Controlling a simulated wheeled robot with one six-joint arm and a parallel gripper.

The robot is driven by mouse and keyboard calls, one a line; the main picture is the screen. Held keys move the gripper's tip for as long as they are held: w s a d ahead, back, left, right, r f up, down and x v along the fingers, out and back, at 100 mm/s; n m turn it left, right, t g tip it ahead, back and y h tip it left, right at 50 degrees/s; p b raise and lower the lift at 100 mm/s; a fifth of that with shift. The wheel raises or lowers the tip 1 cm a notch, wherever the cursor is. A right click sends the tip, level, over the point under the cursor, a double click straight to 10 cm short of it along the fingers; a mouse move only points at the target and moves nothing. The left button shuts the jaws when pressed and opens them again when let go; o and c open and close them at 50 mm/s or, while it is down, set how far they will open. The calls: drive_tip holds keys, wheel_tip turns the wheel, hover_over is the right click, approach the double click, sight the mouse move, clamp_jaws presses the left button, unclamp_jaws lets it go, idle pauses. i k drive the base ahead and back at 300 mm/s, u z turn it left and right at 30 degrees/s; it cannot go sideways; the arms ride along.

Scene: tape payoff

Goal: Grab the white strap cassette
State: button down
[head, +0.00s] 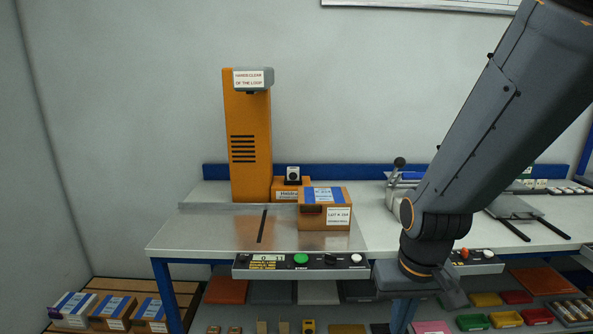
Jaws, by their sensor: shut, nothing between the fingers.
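A flat white item (318,292) lies on the lower shelf under the strapping table. It is in a row with an orange item (227,291) and dark flat items. I cannot tell if it is the white strap cassette; no other cassette is clearly seen. My arm comes down from the upper right, and its lower end hangs in front of the table's edge, right of the white item and apart from it in the picture.
An orange strapping post (250,140) stands on the metal-topped table (205,230), with a cardboard box (325,217) beside it. A control panel (300,262) runs along the front edge, above the shelf. Boxes (113,308) sit lower left; coloured bins (487,299) lower right.

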sight(293, 172)
drive_tip(key=z, duration=0.55)
drive_tip(key=k, duration=0.65)
drive_tip(key=z, duration=0.3)
drive_tip(key=i, duration=1.3)
drive_tip(key=u, duration=1.45)
drive_tip(key=i, duration=1.05)
drive_tip(key=u, duration=1.05)
